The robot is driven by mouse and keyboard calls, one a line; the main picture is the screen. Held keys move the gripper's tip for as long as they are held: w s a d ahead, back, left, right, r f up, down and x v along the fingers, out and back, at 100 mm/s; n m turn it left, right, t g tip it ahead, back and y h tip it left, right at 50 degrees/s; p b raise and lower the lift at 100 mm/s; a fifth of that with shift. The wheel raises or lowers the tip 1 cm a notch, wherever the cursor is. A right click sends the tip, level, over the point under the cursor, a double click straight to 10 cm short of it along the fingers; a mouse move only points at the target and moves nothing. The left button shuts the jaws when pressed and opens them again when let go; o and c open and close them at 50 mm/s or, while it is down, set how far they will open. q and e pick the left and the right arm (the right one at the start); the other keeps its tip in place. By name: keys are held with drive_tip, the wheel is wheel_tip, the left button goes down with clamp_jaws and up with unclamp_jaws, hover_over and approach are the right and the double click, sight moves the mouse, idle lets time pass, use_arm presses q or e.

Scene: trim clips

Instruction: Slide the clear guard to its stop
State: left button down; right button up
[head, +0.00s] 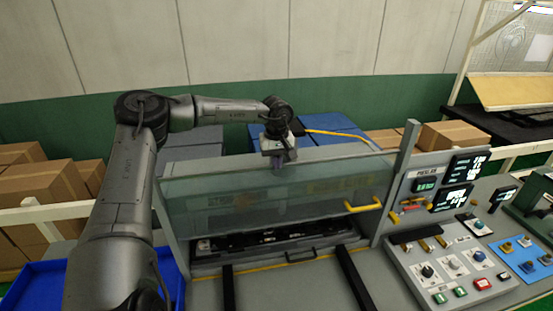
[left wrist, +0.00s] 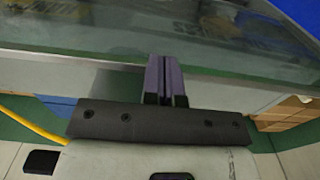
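The clear guard (head: 215,204) is a see-through pane in the grey frame of the press-like station in the head view. A yellow handle (head: 363,206) is at its right side. My left gripper (head: 280,161) is at the top edge of the guard, pointing down. In the left wrist view the gripper's purple fingers (left wrist: 165,82) are side by side with only a thin line between them, holding nothing visible. They overlap the edge of the guard (left wrist: 70,32); whether they touch it cannot be told. My right gripper is not in view.
A dark slot with a fixture (head: 265,238) lies below the guard. Two black rails (head: 354,278) run toward the front. A control panel (head: 450,262) with buttons and displays (head: 458,182) stands at the right. A blue bin (head: 32,285) is at the left; cardboard boxes (head: 42,190) are behind.

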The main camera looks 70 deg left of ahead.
use_arm(q)
wheel_tip(320, 180, down, 6)
drive_tip(key=shift+r+b, duration=0.1)
drive_tip(key=shift+b, duration=0.9)
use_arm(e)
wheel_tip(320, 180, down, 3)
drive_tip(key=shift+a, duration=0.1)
